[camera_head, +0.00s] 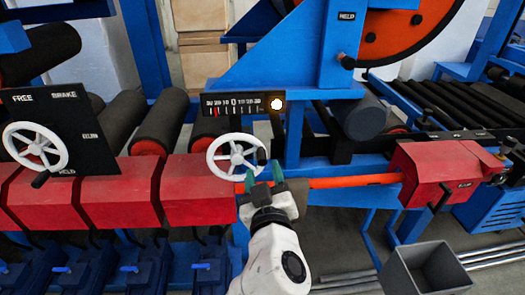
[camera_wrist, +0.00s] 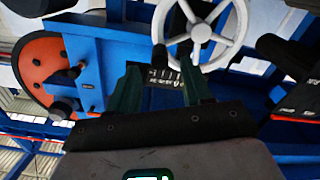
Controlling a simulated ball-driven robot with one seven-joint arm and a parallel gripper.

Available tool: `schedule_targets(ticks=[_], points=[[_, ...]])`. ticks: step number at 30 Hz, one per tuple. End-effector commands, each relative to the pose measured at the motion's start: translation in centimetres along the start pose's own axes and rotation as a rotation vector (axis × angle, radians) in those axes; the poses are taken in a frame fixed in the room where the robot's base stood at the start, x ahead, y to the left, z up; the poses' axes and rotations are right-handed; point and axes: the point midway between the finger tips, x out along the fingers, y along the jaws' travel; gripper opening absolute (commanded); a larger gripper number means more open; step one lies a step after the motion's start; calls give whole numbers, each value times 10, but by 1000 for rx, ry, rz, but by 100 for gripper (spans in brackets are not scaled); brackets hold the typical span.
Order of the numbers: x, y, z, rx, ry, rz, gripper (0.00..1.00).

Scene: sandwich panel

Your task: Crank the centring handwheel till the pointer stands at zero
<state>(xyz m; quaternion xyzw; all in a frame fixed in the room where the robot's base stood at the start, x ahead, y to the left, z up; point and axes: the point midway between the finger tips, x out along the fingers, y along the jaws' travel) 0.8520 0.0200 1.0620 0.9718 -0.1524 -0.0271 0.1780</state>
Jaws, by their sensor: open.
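The white spoked handwheel (camera_head: 236,157) is mounted below a black scale plate (camera_head: 228,104) marked either side of 0. A black crank knob (camera_head: 262,155) is at the wheel's right rim. The red pointer (camera_head: 216,112) stands left of the 0. My gripper (camera_head: 265,180) is open, just below and right of the wheel, with the knob a little above its fingers. In the wrist view, my gripper (camera_wrist: 161,77) shows two dark green fingers apart with nothing held. The handwheel (camera_wrist: 199,33) is beyond the right finger, and part of the scale (camera_wrist: 162,74) shows between them.
A lit lamp (camera_head: 277,104) is right of the scale. A second white handwheel (camera_head: 35,147) is on a black FREE/BRAKE panel (camera_head: 88,120) at left. Red housings (camera_head: 200,190) and an orange bar (camera_head: 350,181) run beside my gripper. A grey bin (camera_head: 430,268) is at lower right.

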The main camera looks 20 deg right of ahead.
Motion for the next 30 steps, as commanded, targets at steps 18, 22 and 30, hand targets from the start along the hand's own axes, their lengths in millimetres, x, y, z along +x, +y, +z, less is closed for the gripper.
schedule_targets(ticks=[18, 22, 30], points=[[78, 1, 0, 0, -2, 0, 50], [78, 1, 1, 0, -2, 0, 50], [78, 0, 1, 0, -2, 0, 35]])
